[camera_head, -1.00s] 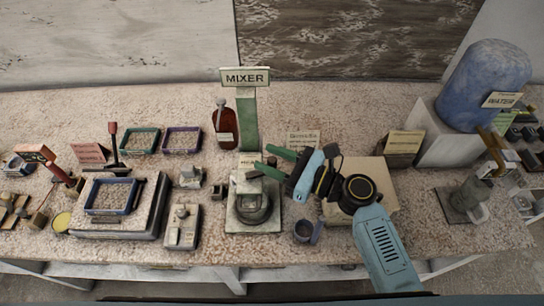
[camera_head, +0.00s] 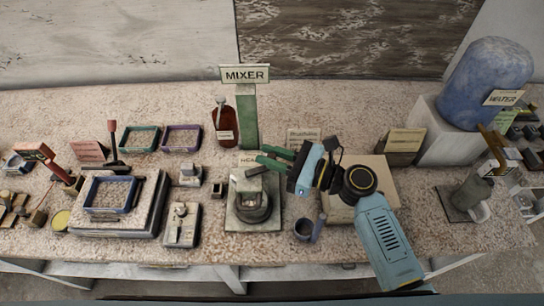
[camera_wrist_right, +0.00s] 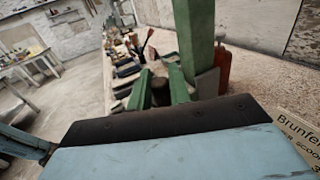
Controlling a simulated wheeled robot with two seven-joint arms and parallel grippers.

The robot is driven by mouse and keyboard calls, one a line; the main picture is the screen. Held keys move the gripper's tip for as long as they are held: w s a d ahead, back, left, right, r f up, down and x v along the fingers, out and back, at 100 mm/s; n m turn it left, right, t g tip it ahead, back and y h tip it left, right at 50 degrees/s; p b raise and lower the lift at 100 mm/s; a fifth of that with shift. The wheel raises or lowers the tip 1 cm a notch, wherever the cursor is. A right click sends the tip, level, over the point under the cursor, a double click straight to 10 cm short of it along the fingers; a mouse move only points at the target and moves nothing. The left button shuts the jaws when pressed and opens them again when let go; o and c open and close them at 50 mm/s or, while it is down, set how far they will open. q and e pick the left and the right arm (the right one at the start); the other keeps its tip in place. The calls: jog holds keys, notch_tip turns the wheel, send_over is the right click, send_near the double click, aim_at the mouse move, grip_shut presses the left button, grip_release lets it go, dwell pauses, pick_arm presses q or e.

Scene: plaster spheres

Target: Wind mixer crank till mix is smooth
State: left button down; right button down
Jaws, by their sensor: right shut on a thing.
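The mixer stands mid-counter, with a green post (camera_head: 247,122), a MIXER sign on top and a round grey bowl (camera_head: 253,212) on its base. A grey crank bar (camera_head: 246,173) shows above the bowl. My right gripper (camera_head: 262,157) reaches in from the right over the mixer, its green fingers close together. In the right wrist view, the fingers (camera_wrist_right: 160,88) are shut on a dark upright crank knob (camera_wrist_right: 160,93), beside the green post. The fingers and the head hide most of the knob in the head view. The mix's texture cannot be made out. My left gripper is not in view.
A brown bottle (camera_head: 224,122) stands left of the post. A small dark cup (camera_head: 306,229) stands right of the mixer. A switch box (camera_head: 182,224) and a blue-framed tray (camera_head: 111,196) are at left. A blue water tank (camera_head: 485,82) stands at back right.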

jog(key=w+n+g+b, duration=0.1)
jog(key=n+g+b, duration=0.1)
jog(key=g, duration=0.1)
jog(key=w+a+n+g+b, duration=0.1)
jog(key=n+g+b, duration=0.2)
jog(key=g, duration=0.1)
jog(key=a+n+g+y+b, duration=0.1)
jog(key=n+g+b, duration=0.1)
jog(key=g, duration=0.2)
jog(key=shift+w+a+f, duration=0.1)
jog(key=shift+w+f, duration=0.05)
jog(key=shift+w, duration=0.25)
jog(key=shift+w+a+r+n+g+h+b, duration=0.1)
jog(key=shift+a+n+g+h+b, duration=0.2)
jog(key=shift+n+g+b, duration=0.55)
jog(key=shift+w+a+r+n+g+h+b, duration=0.1)
jog(key=shift+a+n+g+h+b, duration=0.15)
jog(key=shift+n+g+b, duration=0.55)
jog(key=shift+g, duration=0.35)
jog(key=c, duration=1.3)
grip_release()
jog(key=shift+c, duration=0.2)
jog(key=shift+s, duration=0.1)
jog(key=shift+r+m, duration=0.1)
jog(key=shift+m, duration=0.15)
